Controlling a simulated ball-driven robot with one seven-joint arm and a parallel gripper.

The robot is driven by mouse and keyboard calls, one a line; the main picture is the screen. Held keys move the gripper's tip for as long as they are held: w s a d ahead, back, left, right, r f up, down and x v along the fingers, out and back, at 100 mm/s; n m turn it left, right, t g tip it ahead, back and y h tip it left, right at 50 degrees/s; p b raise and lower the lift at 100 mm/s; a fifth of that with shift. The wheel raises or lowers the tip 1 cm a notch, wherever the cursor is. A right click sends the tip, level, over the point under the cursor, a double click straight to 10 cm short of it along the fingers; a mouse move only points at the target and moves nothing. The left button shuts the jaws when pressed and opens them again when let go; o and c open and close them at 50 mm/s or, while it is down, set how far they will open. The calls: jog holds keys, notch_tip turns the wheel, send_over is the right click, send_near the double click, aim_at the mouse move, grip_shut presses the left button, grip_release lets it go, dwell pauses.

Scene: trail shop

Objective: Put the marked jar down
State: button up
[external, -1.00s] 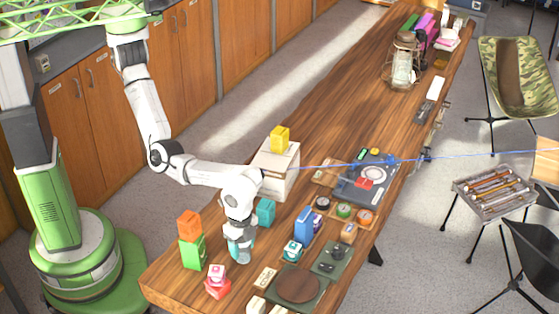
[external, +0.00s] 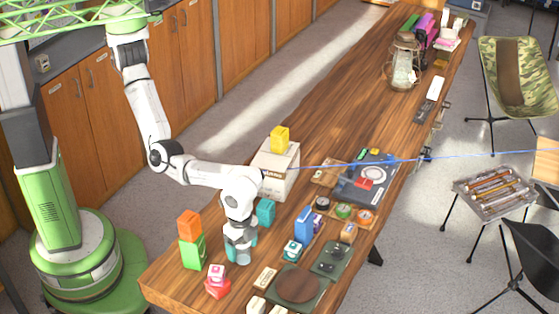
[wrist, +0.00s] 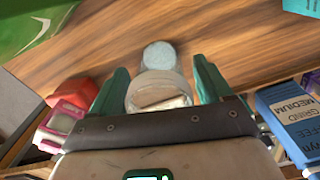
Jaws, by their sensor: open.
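The jar is a small clear jar (wrist: 158,88) with a pale blue round end and something tan inside. In the wrist view it is between the teal fingers of my gripper (wrist: 158,88), with a gap on each side. My gripper is open around it. In the external view the jar (external: 243,257) shows low between the fingers of my gripper (external: 240,250), at the wooden table top (external: 340,115), and looks upright. The gripper hides most of it, and I cannot make out any mark on it.
An orange box on a green box (external: 193,252) and a red and pink stack (external: 217,285) stand left of the gripper. A teal block (external: 265,212) is behind; a blue coffee pack (external: 304,223) is at right. Bare wood lies between the jar and the green box.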

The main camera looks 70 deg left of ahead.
notch_tip(320, 180, up, 12)
jog(key=p, duration=0.4)
jog(key=shift+p, duration=0.3)
jog(key=shift+w, duration=0.1)
